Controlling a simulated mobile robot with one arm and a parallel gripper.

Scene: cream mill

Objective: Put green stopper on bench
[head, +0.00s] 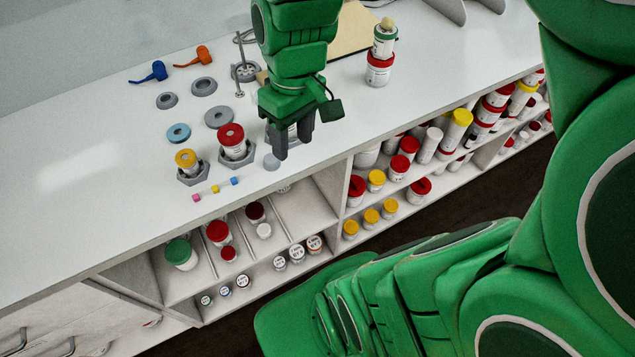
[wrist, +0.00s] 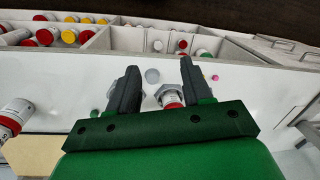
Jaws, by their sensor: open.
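My gripper (head: 294,148) is open, fingers down over the front part of the bench (head: 80,200). In the wrist view the gripper (wrist: 158,68) has a bare gap between its fingertips.
A red-capped bottle (head: 232,138) and a yellow-capped bottle (head: 187,160) stand in grey hex holders left of my gripper. A stacked red-and-white bottle (head: 379,68) stands to the right. Bare bench lies at the left.

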